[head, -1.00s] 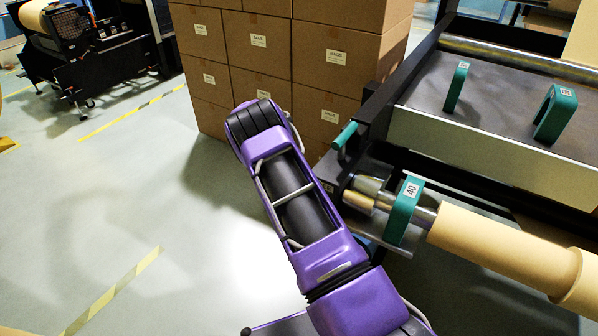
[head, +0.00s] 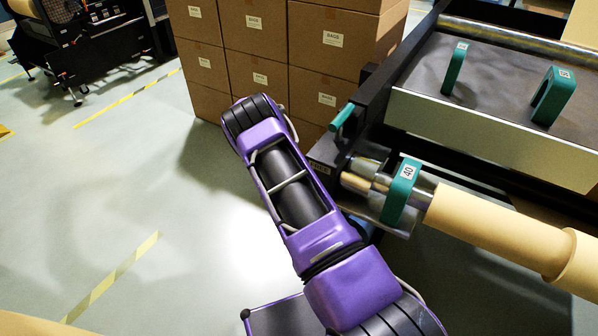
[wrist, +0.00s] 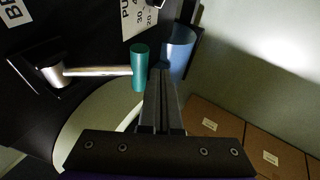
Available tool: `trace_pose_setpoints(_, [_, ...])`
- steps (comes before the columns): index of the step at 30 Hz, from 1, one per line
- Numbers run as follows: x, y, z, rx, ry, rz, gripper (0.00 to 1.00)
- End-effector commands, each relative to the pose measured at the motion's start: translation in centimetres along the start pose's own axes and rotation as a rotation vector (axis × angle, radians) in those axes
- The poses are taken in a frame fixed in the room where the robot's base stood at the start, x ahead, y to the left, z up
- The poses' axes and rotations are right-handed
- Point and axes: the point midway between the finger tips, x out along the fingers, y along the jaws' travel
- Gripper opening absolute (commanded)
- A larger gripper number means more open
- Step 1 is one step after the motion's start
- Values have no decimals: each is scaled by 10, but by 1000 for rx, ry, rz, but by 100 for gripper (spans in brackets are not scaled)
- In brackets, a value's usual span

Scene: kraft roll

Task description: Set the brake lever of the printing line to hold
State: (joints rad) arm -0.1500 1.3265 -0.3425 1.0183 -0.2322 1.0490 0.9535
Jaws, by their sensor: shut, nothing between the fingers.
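The brake lever shows in the wrist view as a pale metal rod with a teal grip (wrist: 139,68) at its right end. Its left end meets a round metal hub on a dark panel (wrist: 85,35), beside a partly cut-off label starting "BR". My gripper (wrist: 160,75) is shut and empty, its fingertips just right of the teal grip. I cannot tell whether they touch it. In the head view my gripper is hidden beyond my purple arm. A teal grip (head: 342,117) sticks out from the machine's near corner there; I cannot tell if it is the same lever.
A paper roll (head: 490,225) sits on a shaft with a teal clamp (head: 402,190) marked 40, right of my arm. Stacked cartons (head: 330,55) stand behind my arm. A blue cylinder (wrist: 180,50) is just right of my fingertips. The floor at left is open.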

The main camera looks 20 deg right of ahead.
Motion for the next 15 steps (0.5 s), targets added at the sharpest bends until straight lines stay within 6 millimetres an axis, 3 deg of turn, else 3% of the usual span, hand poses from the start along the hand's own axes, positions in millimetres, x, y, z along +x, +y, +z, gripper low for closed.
trace_pose_setpoints(8, [-2,0,0,0,1,-1,0])
trace_pose_setpoints(11, [-12,0,-1,0,2,-2,0])
trace_pose_setpoints(15, [-39,-1,-1,-1,4,-4,0])
